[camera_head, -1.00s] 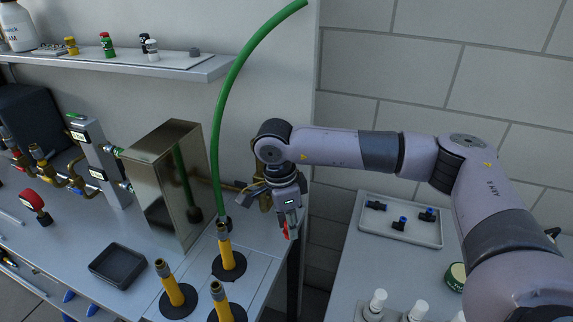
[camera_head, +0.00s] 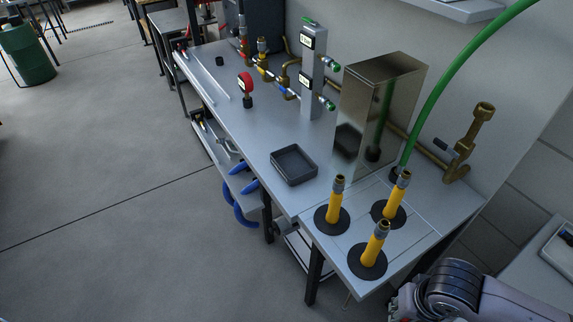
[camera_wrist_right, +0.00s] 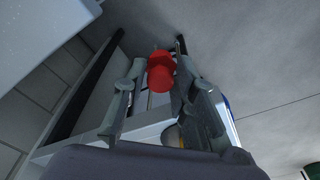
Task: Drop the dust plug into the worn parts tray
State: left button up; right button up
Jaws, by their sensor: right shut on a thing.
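The dust plug (camera_wrist_right: 160,76) is a small red ribbed piece, seen in the right wrist view. My right gripper (camera_wrist_right: 158,86) is shut on it, with a finger on each side. In the head view only part of my right arm shows at the bottom right, and its gripper and the plug are out of sight. A dark, shallow square tray (camera_head: 284,178), which looks like the worn parts tray, sits on the bench near its front edge and appears empty. My left gripper is in neither view.
Several yellow tubes on black discs (camera_head: 335,205) stand upright right of the tray. A shiny metal box (camera_head: 362,125) stands behind it.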

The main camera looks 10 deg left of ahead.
aim_at(298, 168)
jog(key=i+j+z, duration=0.15)
jog(key=j+z, duration=0.3)
jog(key=j, duration=0.2)
jog(key=j+z, duration=0.4)
jog(key=j, duration=0.3)
jog(key=j+z, duration=0.45)
jog(key=j, duration=0.25)
